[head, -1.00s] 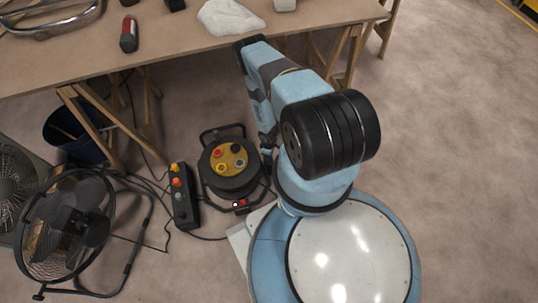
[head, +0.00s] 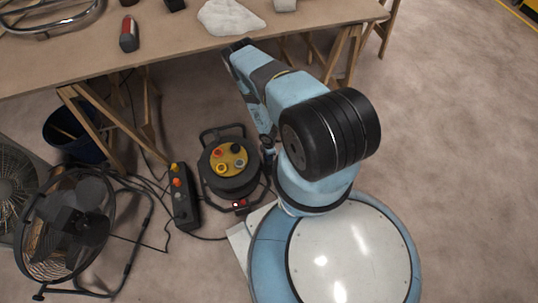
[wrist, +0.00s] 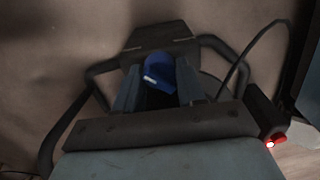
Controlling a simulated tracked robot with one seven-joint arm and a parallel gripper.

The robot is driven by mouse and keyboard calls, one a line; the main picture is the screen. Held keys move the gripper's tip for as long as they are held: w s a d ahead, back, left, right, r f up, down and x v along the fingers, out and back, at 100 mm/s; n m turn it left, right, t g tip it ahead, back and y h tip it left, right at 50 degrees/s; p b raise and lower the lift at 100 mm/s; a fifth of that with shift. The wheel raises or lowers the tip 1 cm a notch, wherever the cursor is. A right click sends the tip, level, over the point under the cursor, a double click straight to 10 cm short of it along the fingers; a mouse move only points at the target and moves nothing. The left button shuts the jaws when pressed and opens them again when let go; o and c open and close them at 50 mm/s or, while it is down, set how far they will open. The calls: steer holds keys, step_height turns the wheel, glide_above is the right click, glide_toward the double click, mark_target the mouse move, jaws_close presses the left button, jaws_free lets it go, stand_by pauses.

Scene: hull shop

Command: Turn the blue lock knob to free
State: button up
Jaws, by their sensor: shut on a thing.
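The blue lock knob (wrist: 158,70) shows in the wrist view, between the two blue-grey fingers of my gripper (wrist: 160,86). The gripper is shut on the knob. A pale mark shows on the knob's front edge. Behind it is a dark plate with bent tubular bars at both sides. The cable reel (head: 230,186) stands on the floor left of my arm in the head view, with a yellow face carrying several coloured round parts. My gripper is hidden by my arm in the head view, and the knob cannot be made out there.
A black box with orange buttons (head: 182,208) stands left of the reel, with loose cables around it. A fan (head: 68,226) stands further left. The wooden workbench (head: 175,45) spans the back, with a dark bucket (head: 75,135) beneath. The floor at right is clear.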

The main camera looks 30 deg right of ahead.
stand_by(0.5)
steer(key=o, duration=1)
steer(key=shift+o, duration=0.2)
steer(key=shift+r, duration=0.15)
step_height(320, 180, up, 13)
steer(key=shift+r, duration=0.2)
